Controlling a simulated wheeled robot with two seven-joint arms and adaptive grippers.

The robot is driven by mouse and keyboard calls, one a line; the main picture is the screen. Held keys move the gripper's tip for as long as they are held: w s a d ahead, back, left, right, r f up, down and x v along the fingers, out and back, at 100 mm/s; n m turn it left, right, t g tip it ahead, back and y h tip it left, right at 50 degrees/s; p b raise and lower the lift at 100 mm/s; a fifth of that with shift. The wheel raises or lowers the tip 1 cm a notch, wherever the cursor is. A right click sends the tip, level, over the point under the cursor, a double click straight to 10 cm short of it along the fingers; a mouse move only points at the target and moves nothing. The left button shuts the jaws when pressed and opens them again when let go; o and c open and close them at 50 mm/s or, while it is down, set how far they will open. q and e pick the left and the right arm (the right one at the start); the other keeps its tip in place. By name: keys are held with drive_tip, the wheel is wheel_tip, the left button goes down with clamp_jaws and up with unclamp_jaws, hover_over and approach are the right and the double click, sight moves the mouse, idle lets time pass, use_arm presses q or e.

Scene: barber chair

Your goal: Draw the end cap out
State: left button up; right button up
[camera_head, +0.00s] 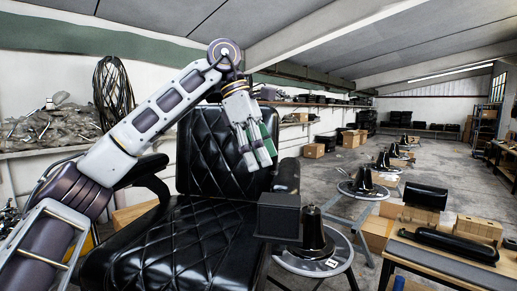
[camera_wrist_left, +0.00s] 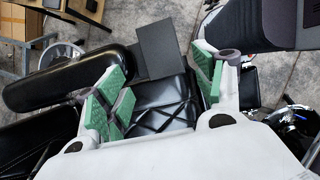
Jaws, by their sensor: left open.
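A dark grey, box-shaped end cap (camera_head: 278,217) shows at the front of the black barber chair's right-hand armrest in the head view. In the left wrist view the end cap (camera_wrist_left: 160,48) is a flat dark block beside the armrest (camera_wrist_left: 70,77), beyond the fingertips. How it joins the armrest is hard to tell. My left gripper (camera_head: 257,160) hangs over the chair seat, fingers pointing down, above and left of the cap in the head view. Its green-padded fingers (camera_wrist_left: 165,90) are spread and empty in the wrist view. My right gripper is not in view.
The quilted black seat (camera_head: 200,235) lies below my left arm. A black conical part (camera_head: 314,230) on a round stand is just right of the cap. A wooden table (camera_head: 450,265) with black parts is at lower right.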

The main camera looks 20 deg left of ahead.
sight(281, 199)
use_arm(q)
drive_tip(key=b+x, duration=0.1)
drive_tip(key=x, duration=0.9)
drive_tip(key=shift+d+f, duration=0.15)
drive_tip(key=shift+f, duration=0.15)
drive_tip(key=shift+d+f, duration=0.2)
drive_tip(key=shift+f, duration=0.25)
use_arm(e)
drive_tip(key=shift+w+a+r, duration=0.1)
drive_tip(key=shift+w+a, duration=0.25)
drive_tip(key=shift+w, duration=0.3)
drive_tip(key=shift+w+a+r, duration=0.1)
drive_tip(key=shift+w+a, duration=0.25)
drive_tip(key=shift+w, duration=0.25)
use_arm(q)
drive_tip(key=c, duration=1.2)
drive_tip(key=shift+r, duration=0.1)
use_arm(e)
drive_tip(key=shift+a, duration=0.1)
use_arm(q)
drive_tip(key=shift+w+r, duration=0.1)
drive_tip(key=shift+r, duration=0.1)
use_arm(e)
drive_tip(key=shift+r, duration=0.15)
use_arm(q)
drive_tip(key=shift+r+p, duration=0.35)
drive_tip(key=shift+p, duration=0.05)
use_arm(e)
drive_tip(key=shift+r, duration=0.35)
